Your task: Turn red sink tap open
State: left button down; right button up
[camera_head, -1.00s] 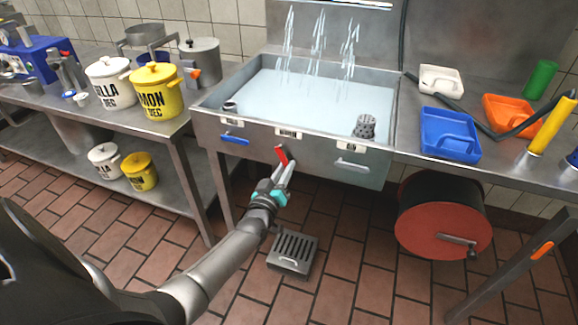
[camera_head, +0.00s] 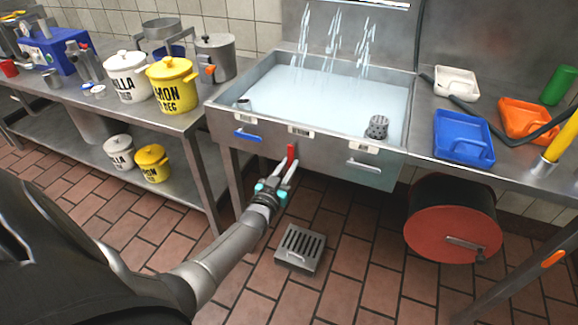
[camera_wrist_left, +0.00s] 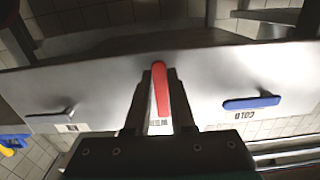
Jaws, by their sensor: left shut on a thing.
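The red tap handle (camera_head: 291,153) is on the front panel of the steel sink (camera_head: 225,122), between a blue handle (camera_head: 247,135) and a silver handle (camera_head: 364,166). In the head view it points nearly straight up. My left gripper (camera_head: 288,166) is shut on the red tap handle. Water jets fall into the sink, which holds pale water. My right gripper is not in view.
A counter on the left carries a white pot (camera_head: 127,77) and a yellow pot (camera_head: 172,86). On the right counter are a blue tray (camera_head: 463,137), an orange tray (camera_head: 527,119) and a white tray (camera_head: 456,82). A red-ended drum (camera_head: 440,225) hangs below, and a metal grate (camera_head: 300,249) is on the floor.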

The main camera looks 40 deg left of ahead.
pick_arm(q)
jog(key=c, duration=0.8)
grip_release()
jog(key=shift+o, duration=0.2)
